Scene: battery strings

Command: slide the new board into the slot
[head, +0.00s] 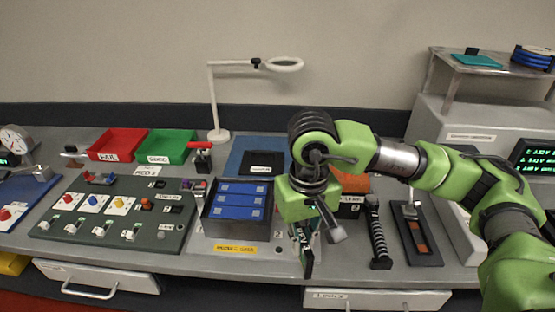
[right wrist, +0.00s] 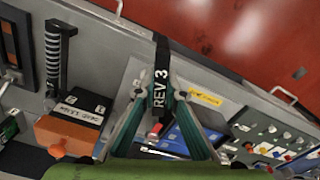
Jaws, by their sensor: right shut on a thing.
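My right gripper (head: 306,232) is shut on a dark board and holds it above the bench, right of the card box. The board (right wrist: 161,75) shows in the right wrist view as a narrow black strip marked "REV 3", between the teal fingers (right wrist: 160,92). In the head view, its dark lower part (head: 308,262) hangs below the gripper. The open box (head: 212,226) holds several blue boards (head: 238,212) in rows, with a yellow label (head: 236,249) in front. The boards also show in the right wrist view (right wrist: 175,140), partly hidden by the fingers. My left gripper is out of view.
A green panel (head: 60,220) with switches lies left of the box. Red (head: 118,144) and green (head: 166,146) bins and a magnifier lamp (head: 219,136) stand behind. A black coiled thing (head: 377,235) and an orange block (right wrist: 68,132) are on the right.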

